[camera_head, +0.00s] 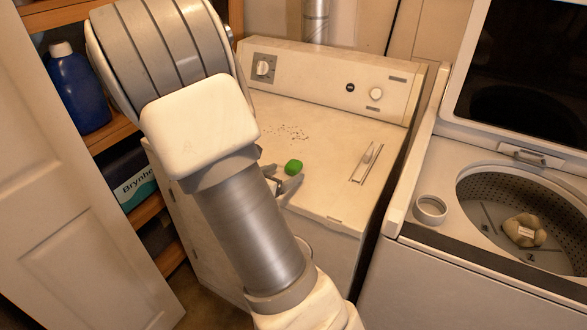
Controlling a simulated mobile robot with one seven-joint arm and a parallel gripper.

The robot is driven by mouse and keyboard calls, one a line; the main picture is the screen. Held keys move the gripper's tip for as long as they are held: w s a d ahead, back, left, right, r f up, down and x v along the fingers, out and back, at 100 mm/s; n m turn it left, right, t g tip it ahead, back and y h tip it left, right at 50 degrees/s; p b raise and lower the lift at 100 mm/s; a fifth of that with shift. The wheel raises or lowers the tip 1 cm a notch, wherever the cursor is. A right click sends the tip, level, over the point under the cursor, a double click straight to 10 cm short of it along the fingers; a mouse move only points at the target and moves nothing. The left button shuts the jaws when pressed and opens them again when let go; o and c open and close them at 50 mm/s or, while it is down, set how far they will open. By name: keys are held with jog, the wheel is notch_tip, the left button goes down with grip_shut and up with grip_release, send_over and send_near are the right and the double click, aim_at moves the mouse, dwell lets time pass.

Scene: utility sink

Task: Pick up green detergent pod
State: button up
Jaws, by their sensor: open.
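An open top-load washer (420,250) stands at the right with a beige item (524,230) in its drum and a white ring-shaped cup (430,208) on its edge. Shelves at left hold a blue bottle (76,88). A white door (65,210) stands at far left.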

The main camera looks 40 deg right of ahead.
aim_at(290, 168)
jog(key=x, duration=0.4)
jog(key=shift+w+d+b, duration=0.3)
jog(key=shift+w+d, duration=0.05)
jog(key=shift+w, duration=0.05)
jog(key=shift+r, duration=0.1)
grip_shut()
